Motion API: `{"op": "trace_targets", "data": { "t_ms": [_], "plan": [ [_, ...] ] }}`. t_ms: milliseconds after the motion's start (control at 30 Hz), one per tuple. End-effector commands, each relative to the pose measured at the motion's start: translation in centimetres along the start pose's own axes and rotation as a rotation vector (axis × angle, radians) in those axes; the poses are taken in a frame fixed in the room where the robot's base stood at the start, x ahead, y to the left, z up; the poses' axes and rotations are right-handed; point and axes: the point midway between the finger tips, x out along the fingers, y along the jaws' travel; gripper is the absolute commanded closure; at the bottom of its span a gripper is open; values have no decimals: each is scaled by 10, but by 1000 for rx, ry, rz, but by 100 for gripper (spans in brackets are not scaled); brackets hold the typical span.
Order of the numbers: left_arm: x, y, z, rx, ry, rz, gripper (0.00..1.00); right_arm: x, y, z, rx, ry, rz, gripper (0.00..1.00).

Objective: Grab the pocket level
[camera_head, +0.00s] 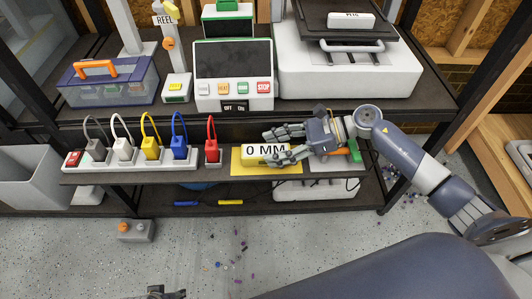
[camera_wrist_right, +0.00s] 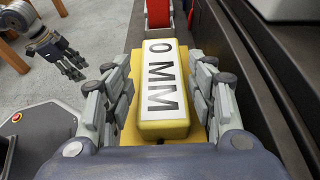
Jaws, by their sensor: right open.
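The pocket level appears to be the yellow block (camera_head: 250,151) with a white "0 MM" label, lying on a yellow mat (camera_head: 285,169) on the low shelf. It also shows in the right wrist view (camera_wrist_right: 152,122). My right gripper (camera_head: 268,146) reaches in from the right. Its open fingers (camera_wrist_right: 160,100) are on either side of the block, with narrow gaps visible in the wrist view. My left gripper (camera_wrist_right: 72,66) shows at the upper left of the wrist view, away from the block; its opening is unclear.
The upper shelf above holds a control box (camera_head: 234,75) and a printer (camera_head: 350,80). A green and orange item (camera_head: 353,151) lies under my right wrist.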

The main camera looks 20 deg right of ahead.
Motion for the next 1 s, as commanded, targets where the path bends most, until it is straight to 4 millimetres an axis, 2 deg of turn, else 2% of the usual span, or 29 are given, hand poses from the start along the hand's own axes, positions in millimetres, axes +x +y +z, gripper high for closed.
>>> {"op": "trace_targets", "data": {
  "t_ms": [100, 200, 467, 500, 667, 1000],
  "plan": [
    [4, 0, 3, 1, -6, 0, 55, 20, -1, 2, 1, -4, 1, 48],
    [4, 0, 2, 1, -5, 0, 55, 30, -2, 2, 2, -2, -1, 48],
    [4, 0, 1, 1, -1, 1, 55, 33, -2, 1, 2, -1, -1, 48],
    [4, 0, 1, 1, -1, 1, 55, 33, -2, 1, 2, -1, -1, 51],
    [5, 0, 2, 1, -3, 1, 55, 33, -1, 1, 2, -1, -1, 86],
    [5, 0, 2, 1, -4, 1, 55, 32, -2, 3, 1, -2, -1, 86]
  ]
}}
